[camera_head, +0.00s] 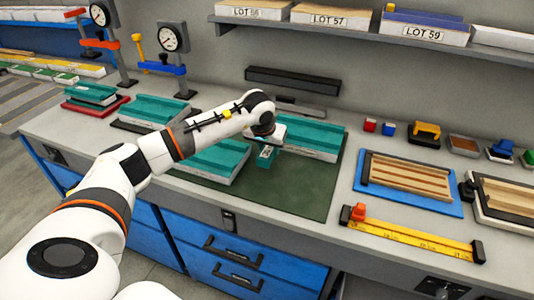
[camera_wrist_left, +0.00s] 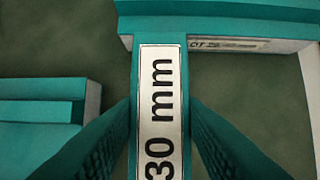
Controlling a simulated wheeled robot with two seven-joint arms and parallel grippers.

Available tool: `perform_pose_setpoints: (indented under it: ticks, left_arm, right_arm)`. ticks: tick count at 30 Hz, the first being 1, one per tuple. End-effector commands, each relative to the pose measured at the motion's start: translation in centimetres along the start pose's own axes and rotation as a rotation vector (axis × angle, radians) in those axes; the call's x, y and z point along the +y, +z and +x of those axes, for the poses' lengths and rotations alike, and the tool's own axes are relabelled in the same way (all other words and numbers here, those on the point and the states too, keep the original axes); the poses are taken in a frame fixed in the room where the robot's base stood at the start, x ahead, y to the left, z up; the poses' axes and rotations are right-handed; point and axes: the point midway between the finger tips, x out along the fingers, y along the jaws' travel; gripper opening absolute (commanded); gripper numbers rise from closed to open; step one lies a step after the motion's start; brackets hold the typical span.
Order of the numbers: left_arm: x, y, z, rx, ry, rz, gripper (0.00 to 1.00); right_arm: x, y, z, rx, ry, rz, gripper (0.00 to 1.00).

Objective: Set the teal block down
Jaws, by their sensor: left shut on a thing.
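The teal block (camera_head: 265,157) has a white label; in the left wrist view the block (camera_wrist_left: 136,165) shows "30 mm" on it. My left gripper (camera_head: 268,146) is shut on it, with a dark ribbed finger on each side in the left wrist view. The block is over the dark green mat (camera_head: 290,199), in the gap between a teal-topped panel (camera_head: 215,158) on the left and another teal-topped panel (camera_head: 318,137) behind and to the right. I cannot tell whether the block touches the mat. My right gripper is not in view.
The mat's front right part is bare. To the right are a blue tray (camera_head: 368,207) with a ribbed wooden panel and a yellow measuring bar (camera_head: 415,237). Dial gauges on stands (camera_head: 173,38) are at the back left. A shelf (camera_head: 350,33) with lot boxes is above.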

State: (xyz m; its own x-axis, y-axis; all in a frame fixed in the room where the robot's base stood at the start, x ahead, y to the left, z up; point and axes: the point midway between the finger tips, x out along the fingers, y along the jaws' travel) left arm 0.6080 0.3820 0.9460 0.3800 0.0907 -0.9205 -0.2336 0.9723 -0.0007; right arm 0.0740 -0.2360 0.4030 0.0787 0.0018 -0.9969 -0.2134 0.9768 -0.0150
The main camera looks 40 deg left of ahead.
Motion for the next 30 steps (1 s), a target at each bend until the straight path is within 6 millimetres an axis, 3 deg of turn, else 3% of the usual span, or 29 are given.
perform_pose_setpoints:
  ticks: [11, 21, 22, 24, 26, 30]
  left_arm:
    - [0.0, -1.6, 3.6, 0.0, 0.0, -0.001, 0.1]
    - [0.0, -1.7, 4.1, -0.002, 0.0, 0.0, 0.1]
    - [0.0, -1.8, 4.1, -0.001, 0.0, 0.0, 0.38]
    - [0.0, -1.7, 4.0, -0.001, 0.0, 0.0, 0.49]
    - [0.0, -1.7, 4.0, -0.001, 0.0, 0.0, 0.58]
    - [0.0, -1.7, 4.0, -0.001, 0.0, 0.0, 0.58]
  right_arm:
    - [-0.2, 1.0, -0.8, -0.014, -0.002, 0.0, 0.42]
    - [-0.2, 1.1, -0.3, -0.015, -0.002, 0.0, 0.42]
    - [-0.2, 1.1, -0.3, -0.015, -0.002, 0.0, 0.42]
    - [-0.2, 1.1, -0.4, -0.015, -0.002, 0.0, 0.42]
    - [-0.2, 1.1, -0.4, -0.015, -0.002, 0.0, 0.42]
    - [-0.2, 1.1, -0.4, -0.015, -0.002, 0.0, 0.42]
